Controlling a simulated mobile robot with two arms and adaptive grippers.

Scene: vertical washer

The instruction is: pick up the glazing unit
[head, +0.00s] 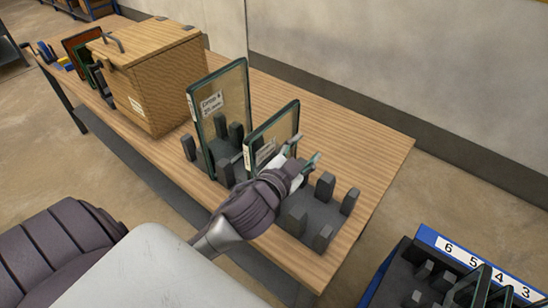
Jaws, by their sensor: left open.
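Two framed glass glazing units stand upright on the wooden table, among dark grey posts. The larger glazing unit (232,90) has a white label with writing. The smaller glazing unit (285,126) is to its right and also has a label. My left gripper (305,157) is open at the near right edge of the smaller unit. Its fingers and wrist cover part of that unit's lower right side. I cannot tell whether a finger touches the glass. My right gripper is not in view.
A wooden box (150,75) with a handle stands on the wooden table (352,128), left of the units. Dark grey posts (325,186) stand at the table's right end. A blue rack (440,243) numbered 6, 5, 4, 3 is at the lower right. A wall runs behind.

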